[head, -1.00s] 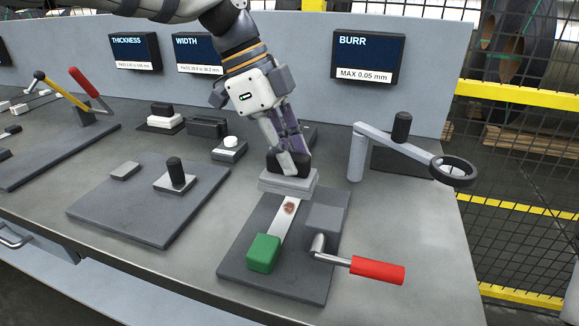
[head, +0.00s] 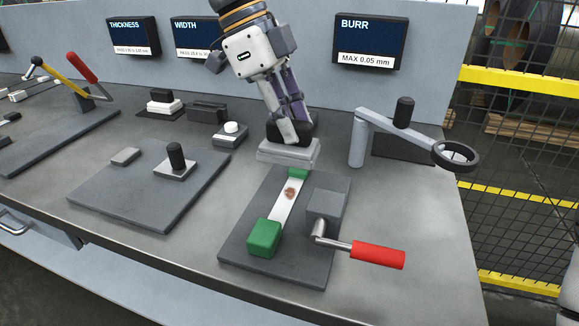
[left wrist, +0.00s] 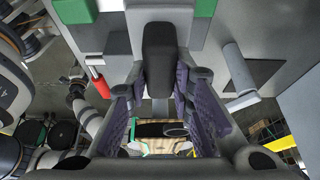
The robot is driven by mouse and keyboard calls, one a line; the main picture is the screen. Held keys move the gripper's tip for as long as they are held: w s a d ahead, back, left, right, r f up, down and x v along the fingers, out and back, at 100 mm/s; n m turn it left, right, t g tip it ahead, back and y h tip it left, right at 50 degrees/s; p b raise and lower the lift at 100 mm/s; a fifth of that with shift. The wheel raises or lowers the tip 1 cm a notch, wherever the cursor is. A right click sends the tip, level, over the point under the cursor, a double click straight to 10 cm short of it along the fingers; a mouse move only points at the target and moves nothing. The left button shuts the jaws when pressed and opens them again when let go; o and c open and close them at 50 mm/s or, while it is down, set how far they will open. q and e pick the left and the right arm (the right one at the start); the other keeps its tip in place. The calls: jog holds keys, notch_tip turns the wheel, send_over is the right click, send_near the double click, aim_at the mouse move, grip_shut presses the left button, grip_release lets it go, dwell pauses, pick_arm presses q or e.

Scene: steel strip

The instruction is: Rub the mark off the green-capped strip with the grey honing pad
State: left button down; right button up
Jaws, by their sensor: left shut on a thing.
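The strip (head: 282,207) is pale metal with a green block (head: 264,238) at its near end and a smaller green cap (head: 298,173) at its far end. A brown mark (head: 290,193) shows on it, nearer the far end. My left gripper (head: 290,134) is shut on the black handle of the grey honing pad (head: 288,152). The pad is just beyond the strip's far end, apart from the mark; I cannot tell whether it touches anything below. In the left wrist view the fingers (left wrist: 160,85) flank the black handle (left wrist: 160,50). My right gripper is not in view.
The strip lies on a dark base plate (head: 240,245) with a grey clamp block (head: 327,208) and red-handled lever (head: 377,255) at its right. A crank arm with a wheel (head: 455,156) stands at the right. Another dark plate (head: 130,195) lies left, with clear bench between.

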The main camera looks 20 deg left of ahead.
aim_at(290, 160)
pick_arm(q)
jog(key=shift+r, duration=0.1)
jog(key=shift+f, duration=3.65)
jog(key=shift+f, duration=0.35)
